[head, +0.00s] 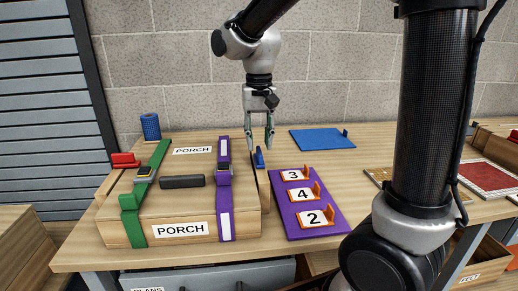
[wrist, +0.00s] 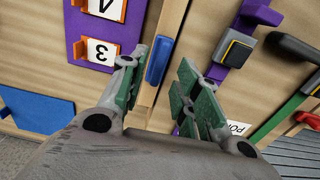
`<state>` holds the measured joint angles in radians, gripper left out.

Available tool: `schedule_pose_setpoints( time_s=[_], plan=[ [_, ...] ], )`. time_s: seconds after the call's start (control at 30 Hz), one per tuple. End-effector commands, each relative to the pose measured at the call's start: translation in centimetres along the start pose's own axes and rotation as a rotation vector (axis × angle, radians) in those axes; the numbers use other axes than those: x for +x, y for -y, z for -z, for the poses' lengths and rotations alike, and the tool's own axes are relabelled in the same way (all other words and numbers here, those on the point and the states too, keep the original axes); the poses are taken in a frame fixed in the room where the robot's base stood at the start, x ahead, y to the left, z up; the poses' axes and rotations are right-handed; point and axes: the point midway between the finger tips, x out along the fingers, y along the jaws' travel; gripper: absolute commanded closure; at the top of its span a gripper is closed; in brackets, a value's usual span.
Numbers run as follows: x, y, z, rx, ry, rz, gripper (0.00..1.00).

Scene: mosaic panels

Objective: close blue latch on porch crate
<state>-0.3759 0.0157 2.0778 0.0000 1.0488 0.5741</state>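The wooden porch crate (head: 245,217) stands on the left of the table, its lid down, with a green strap and a purple strap over it. The blue latch (head: 260,158) is at the crate's right side near the back, and it looks upright. In the wrist view the blue latch (wrist: 159,61) lies along the crate's edge. My gripper (head: 260,145) points down just above the latch. In the wrist view my gripper (wrist: 164,62) is open, with the latch showing between its two green-padded fingers. I cannot tell whether a finger touches it.
A red latch (head: 124,160) is on the crate's left side. A purple panel (head: 278,190) with numbered tiles and orange clips lies close to the crate's right. A blue panel (head: 315,140) lies behind it.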

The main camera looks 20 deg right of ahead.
Motion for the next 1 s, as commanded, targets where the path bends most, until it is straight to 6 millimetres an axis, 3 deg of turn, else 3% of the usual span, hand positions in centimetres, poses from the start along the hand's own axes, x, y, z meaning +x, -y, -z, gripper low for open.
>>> schedule_pose_setpoints(
  time_s=[0.2,0.53,0.73,1.0],
  plan=[
    [2.8,0.0,0.0,-0.001,0.001,-0.001,0.68],
    [3.4,0.0,0.0,-0.002,-0.001,0.000,0.68],
    [3.3,0.0,0.0,-0.002,-0.001,0.000,1.00],
    [3.3,0.0,0.0,-0.008,-0.001,0.000,1.00]
  ],
)
